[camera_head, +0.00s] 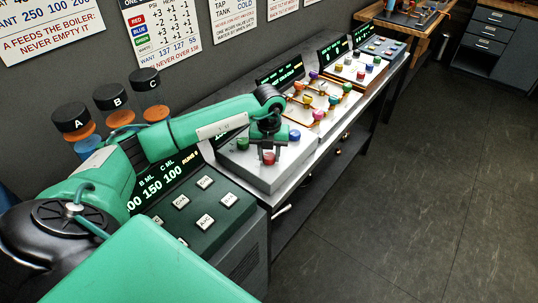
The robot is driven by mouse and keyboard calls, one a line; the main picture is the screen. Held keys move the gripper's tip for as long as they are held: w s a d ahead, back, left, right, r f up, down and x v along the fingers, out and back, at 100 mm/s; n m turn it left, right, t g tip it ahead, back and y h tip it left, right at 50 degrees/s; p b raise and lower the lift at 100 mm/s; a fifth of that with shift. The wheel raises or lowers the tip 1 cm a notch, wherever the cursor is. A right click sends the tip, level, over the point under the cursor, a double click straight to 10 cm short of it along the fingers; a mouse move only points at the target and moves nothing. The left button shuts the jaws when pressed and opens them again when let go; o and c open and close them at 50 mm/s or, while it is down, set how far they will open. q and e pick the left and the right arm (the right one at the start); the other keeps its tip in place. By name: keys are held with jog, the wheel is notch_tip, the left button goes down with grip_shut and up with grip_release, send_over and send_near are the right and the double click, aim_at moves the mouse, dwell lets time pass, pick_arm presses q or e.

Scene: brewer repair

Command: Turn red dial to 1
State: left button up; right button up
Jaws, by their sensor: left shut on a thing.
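The red dial (269,159) sits on top of a pale grey control box (268,179) near the middle of the view. My left gripper (268,151) comes down onto the red dial from above and is shut on it. The fingers hide part of the dial, and its pointer and number marks are too small to read. A green dial (242,144) is to the left of the gripper and a blue dial (295,135) to its right on the same box. My right gripper is not in view.
A dark green button panel (221,219) with lit numbers stands at the near left. Canisters A (73,119), B and C stand behind my left arm. The floor on the right is clear.

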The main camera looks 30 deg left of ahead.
aim_at(269, 156)
pick_arm(q)
jog(key=shift+r, duration=0.1)
dwell(0.4)
jog(key=o, duration=1)
jog(key=shift+r+b, duration=0.3)
jog(key=shift+r, duration=0.2)
jog(key=shift+r+b, duration=1.6)
jog(key=shift+r, duration=4.8)
jog(key=shift+f, duration=0.1)
